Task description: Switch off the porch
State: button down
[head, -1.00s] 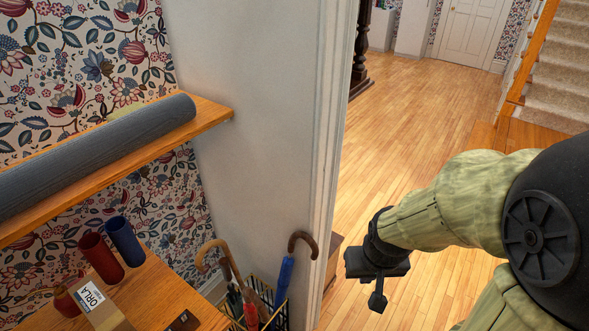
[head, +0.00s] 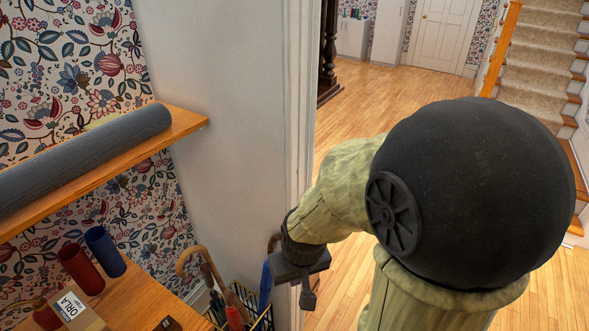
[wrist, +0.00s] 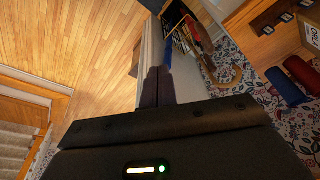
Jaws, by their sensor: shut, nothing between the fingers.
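My gripper (head: 308,297) is shut and empty, hanging in front of the white wall end, right of the wooden table. In the wrist view its fingers (wrist: 158,88) point up the picture, together. A dark block (head: 168,324) is cut off by the bottom edge of the head view, on the table. The wrist view shows a brown strip (wrist: 262,22) with several small dark pieces with pale marks on the table, at top right. They may be switches; no porch label is readable. My gripper is well apart from them.
The table (head: 135,292) also holds a red cylinder (head: 82,268), a blue cylinder (head: 105,250) and a box marked ORLA (head: 75,312). A shelf (head: 185,125) with a grey roll (head: 90,155) juts out above. An umbrella stand (head: 262,318) is beside my gripper. Open floor (head: 375,95) lies beyond.

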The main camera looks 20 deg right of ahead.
jog(key=m+t+h+b, duration=0.2)
jog(key=m+t+b, duration=0.5)
jog(key=t, duration=0.9)
send_near(300, 163)
jog(key=d+m+p, duration=0.1)
jog(key=d, duration=0.8)
jog(key=shift+s+a+f, duration=0.1)
jog(key=shift+s+f, duration=0.2)
jog(key=shift+f, duration=0.2)
jog(key=shift+w+a, duration=0.1)
jog(key=w+a, duration=0.5)
jog(key=w, duration=0.1)
jog(key=shift+w+f, duration=0.35)
